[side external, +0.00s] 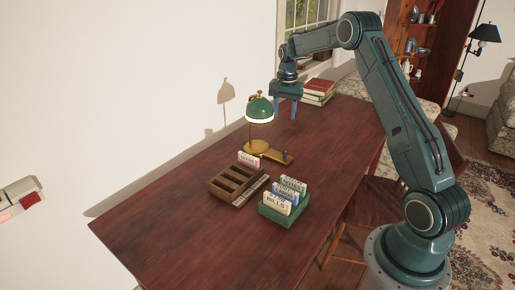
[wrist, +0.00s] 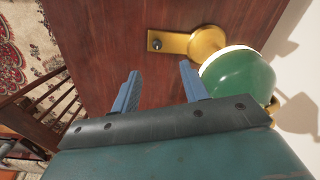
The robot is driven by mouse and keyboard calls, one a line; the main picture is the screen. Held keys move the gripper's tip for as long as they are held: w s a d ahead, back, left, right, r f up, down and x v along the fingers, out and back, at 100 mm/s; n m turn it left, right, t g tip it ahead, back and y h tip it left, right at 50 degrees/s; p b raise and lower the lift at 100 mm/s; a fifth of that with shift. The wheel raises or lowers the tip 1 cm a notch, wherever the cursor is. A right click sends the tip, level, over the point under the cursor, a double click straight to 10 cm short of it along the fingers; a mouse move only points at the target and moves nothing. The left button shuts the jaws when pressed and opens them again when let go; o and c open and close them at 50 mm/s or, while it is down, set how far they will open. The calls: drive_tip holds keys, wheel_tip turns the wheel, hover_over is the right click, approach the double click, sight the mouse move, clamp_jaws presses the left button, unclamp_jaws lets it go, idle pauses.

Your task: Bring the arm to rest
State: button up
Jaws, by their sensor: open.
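My gripper (side external: 287,104) is raised above the far part of the dark red wooden desk (side external: 150,225), behind and to the right of the green desk lamp. In the wrist view my gripper (wrist: 160,90) is open, its two blue fingers apart with only the desk surface showing between them. Nothing is held. My arm arches up from its base at the right side of the desk.
The green-shaded lamp (side external: 259,110) stands close to my gripper; its shade (wrist: 238,82) is beside one finger in the wrist view. Stacked books (side external: 319,90) lie behind. A wooden sorter (side external: 235,183) and green card box (side external: 283,208) stand nearer. The desk's near end is clear.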

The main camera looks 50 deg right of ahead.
drive_tip(key=s+a+r+n+t, duration=0.1)
drive_tip(key=s+a+r+n, duration=0.3)
drive_tip(key=a+r, duration=0.45)
drive_tip(key=s+a+r+n+t, duration=0.1)
drive_tip(key=s+a+r+n, duration=0.1)
drive_tip(key=s+a+r, duration=0.55)
drive_tip(key=s+a+n+t, duration=0.1)
drive_tip(key=s+a+n, duration=0.3)
drive_tip(key=s+a, duration=0.3)
drive_tip(key=s+a+n+t, duration=0.2)
drive_tip(key=s+a+n, duration=0.2)
drive_tip(key=s+a, duration=0.3)
drive_tip(key=s, duration=0.5)
drive_tip(key=shift+s+a+f, duration=0.2)
drive_tip(key=shift+s, duration=0.2)
